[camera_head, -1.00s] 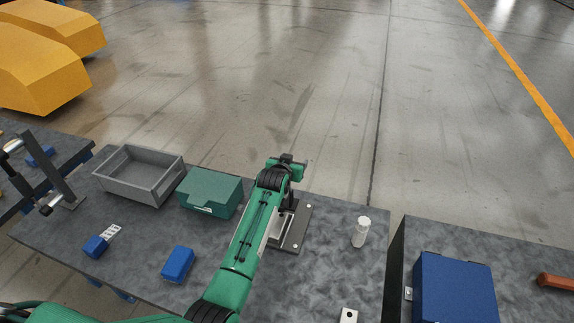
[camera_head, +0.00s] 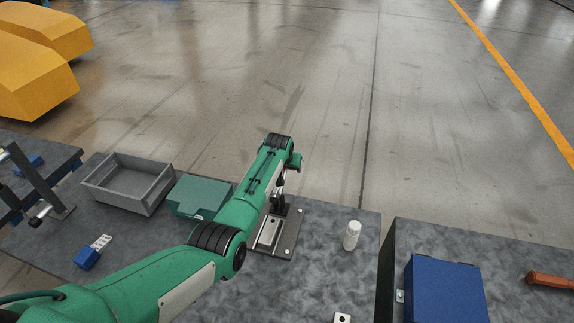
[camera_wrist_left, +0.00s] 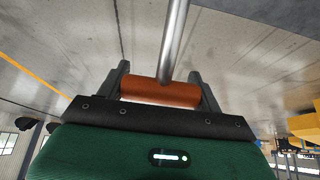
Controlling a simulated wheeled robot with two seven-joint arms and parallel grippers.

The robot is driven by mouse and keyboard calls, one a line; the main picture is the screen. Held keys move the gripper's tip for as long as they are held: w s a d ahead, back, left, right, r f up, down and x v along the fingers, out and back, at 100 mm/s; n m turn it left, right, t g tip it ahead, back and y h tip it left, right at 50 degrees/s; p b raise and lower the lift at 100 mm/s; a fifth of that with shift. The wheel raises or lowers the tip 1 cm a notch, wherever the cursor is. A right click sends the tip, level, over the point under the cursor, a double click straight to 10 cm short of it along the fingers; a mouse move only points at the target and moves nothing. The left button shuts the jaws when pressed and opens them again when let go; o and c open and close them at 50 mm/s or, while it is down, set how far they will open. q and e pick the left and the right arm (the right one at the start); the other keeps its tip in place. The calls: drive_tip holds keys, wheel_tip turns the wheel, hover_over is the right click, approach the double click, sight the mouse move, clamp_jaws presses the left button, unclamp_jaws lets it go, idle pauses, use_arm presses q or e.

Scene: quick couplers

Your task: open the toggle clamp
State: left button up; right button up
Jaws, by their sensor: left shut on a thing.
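The toggle clamp (camera_head: 279,206) stands on a grey metal base plate (camera_head: 289,238) on the dark workbench. In the left wrist view its handle is a steel rod (camera_wrist_left: 174,40) with an orange-brown grip (camera_wrist_left: 160,92). My left gripper (camera_wrist_left: 160,84) has one finger at each end of this grip and is shut on it. In the head view my left arm reaches in from the lower left and bends above the clamp. It hides most of the gripper and handle. My right gripper is not in view.
A grey open bin (camera_head: 128,185) and a green box (camera_head: 198,196) stand left of the clamp. A white cylinder (camera_head: 352,236) stands to its right. A blue box (camera_head: 445,288) is on the neighbouring surface. A small blue block (camera_head: 87,258) lies at the left.

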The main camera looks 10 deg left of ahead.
use_arm(q)
drive_tip(key=shift+f, duration=0.65)
drive_tip(key=o, duration=1.4)
drive_tip(key=shift+w, duration=0.1)
drive_tip(key=shift+r, duration=0.25)
drive_tip(key=shift+s+r, duration=0.25)
drive_tip(key=shift+r, duration=0.25)
drive_tip(key=shift+b+v, duration=0.9)
drive_tip(key=shift+v, duration=5.25)
drive_tip(key=shift+s+f, duration=0.1)
